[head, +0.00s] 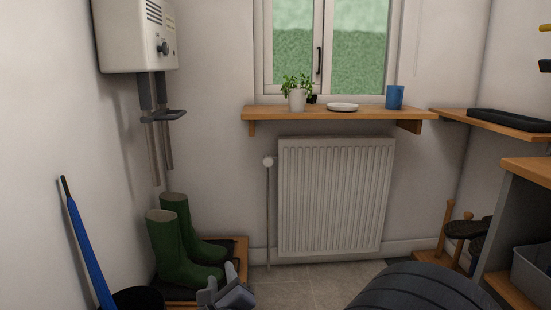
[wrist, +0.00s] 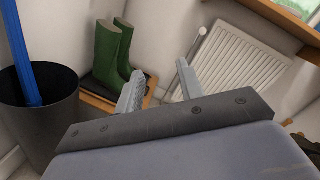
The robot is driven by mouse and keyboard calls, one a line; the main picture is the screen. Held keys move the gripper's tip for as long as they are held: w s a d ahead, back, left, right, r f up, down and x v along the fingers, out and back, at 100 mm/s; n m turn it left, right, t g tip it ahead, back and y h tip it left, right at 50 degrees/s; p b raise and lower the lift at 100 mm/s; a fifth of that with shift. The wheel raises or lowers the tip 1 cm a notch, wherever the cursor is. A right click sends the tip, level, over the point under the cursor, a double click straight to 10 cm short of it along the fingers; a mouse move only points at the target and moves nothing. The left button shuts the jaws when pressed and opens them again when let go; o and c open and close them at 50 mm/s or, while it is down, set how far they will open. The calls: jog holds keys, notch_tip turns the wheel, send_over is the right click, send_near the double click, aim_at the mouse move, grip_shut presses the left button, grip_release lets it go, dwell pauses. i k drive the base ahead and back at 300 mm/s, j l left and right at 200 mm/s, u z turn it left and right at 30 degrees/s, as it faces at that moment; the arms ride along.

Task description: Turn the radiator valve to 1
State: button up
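The radiator valve (head: 268,162) is a small white knob at the upper left side of the white radiator (head: 335,195), on top of a thin vertical pipe. It also shows in the wrist view as a small pale knob (wrist: 203,31). Its markings are too small to read. My gripper (head: 226,283) is low in the head view, in front of the boots and well short of the valve. In the wrist view its two fingers (wrist: 158,85) stand apart with nothing between them.
Green boots (head: 176,245) stand on a wooden tray at left, near a dark bin (wrist: 42,118) holding a blue umbrella (head: 88,250). A wooden shelf (head: 350,113) with a plant, dish and blue cup juts above the radiator. The floor (head: 305,280) before the radiator is partly clear.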

aim_at(267, 160)
jog(key=i+z, duration=0.1)
jog(key=i, duration=0.4)
jog(key=i+j+z, duration=0.1)
jog(key=i, duration=0.4)
jog(key=i+j+z, duration=0.1)
jog(key=i, duration=0.4)
jog(key=i+j+z, duration=0.1)
jog(key=i+j, duration=0.15)
jog(key=i, duration=0.25)
